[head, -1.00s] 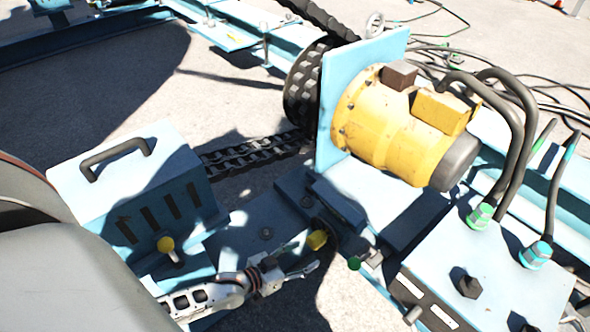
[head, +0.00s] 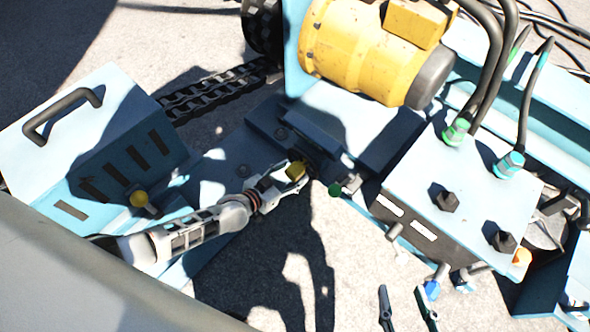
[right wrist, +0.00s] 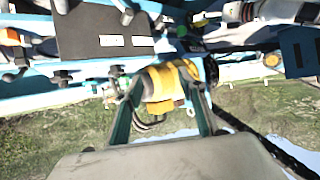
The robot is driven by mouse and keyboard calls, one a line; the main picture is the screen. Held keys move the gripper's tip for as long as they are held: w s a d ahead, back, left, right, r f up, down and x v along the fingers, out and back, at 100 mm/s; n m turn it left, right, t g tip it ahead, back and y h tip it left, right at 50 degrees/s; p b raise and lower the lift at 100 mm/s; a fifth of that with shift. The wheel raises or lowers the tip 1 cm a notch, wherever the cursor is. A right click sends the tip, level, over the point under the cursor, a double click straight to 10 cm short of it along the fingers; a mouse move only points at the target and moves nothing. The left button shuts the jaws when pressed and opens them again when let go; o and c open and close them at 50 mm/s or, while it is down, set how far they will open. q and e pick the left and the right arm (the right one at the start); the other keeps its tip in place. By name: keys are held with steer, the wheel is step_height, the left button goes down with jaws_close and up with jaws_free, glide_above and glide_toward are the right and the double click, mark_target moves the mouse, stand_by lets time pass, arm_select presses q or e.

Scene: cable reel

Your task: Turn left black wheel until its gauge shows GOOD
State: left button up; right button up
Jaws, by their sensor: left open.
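Two black wheels stand on the blue control box (head: 405,172) in the head view: the left black wheel (head: 447,201) and a second black wheel (head: 503,241) to its lower right. No readable gauge shows. My right gripper (head: 403,293) shows only as two dark fingers at the bottom edge, below the box and apart from the wheels. In the right wrist view its fingers (right wrist: 160,95) are spread, with nothing visibly held.
A yellow motor (head: 350,45) stands behind the box, with thick black hoses (head: 490,70) rising from the box. A green knob (head: 335,189) and a blue knob (head: 432,289) stick out nearby. A handled blue cover (head: 70,130) is at left.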

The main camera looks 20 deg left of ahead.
arm_select(q)
steer(key=shift+w+d+f, duration=0.2)
steer(key=shift+w+f, duration=0.05)
steer(key=shift+w, duration=0.2)
steer(key=shift+w+r, duration=0.1)
steer(key=shift+w, duration=0.05)
arm_select(e)
steer(key=shift+w+a+r, duration=0.15)
steer(key=shift+w+r, duration=0.15)
steer(key=shift+r, duration=0.15)
